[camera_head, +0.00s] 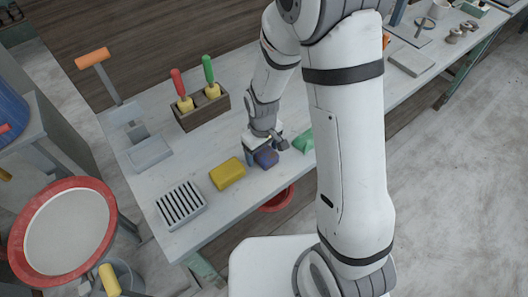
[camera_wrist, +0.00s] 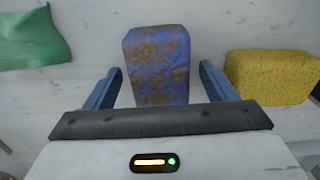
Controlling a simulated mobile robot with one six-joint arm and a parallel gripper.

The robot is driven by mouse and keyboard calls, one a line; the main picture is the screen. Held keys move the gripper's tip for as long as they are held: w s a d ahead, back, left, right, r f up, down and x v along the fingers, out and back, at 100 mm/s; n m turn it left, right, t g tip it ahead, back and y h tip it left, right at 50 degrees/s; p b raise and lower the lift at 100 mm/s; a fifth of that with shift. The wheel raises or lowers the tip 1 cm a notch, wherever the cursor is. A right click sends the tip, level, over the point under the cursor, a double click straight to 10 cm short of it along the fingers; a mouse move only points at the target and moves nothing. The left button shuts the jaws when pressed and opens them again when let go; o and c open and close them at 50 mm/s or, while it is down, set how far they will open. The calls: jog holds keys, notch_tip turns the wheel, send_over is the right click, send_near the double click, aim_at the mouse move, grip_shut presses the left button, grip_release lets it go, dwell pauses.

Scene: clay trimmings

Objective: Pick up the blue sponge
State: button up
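The blue sponge (camera_wrist: 157,62) has brown stains and lies on the pale table. In the wrist view it stands upright in the picture, its near end between the two blue fingers of my gripper (camera_wrist: 160,85).
A yellow sponge (camera_head: 227,173) lies close on one side, also in the wrist view (camera_wrist: 272,77). A green cloth (camera_head: 303,142) lies on the other. A ribbed white rack (camera_head: 181,205) and a wooden box (camera_head: 201,109) with red- and green-handled tools share the table (camera_head: 215,205).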

aim_at(263, 150)
jog(key=c, duration=1)
jog(key=shift+r, duration=0.1)
jog(key=shift+c, duration=0.2)
notch_tip(263, 150, up, 10)
jog(key=shift+f+b, duration=0.1)
jog(key=shift+b, duration=0.35)
jog(key=o, duration=0.4)
jog(key=c, duration=0.3)
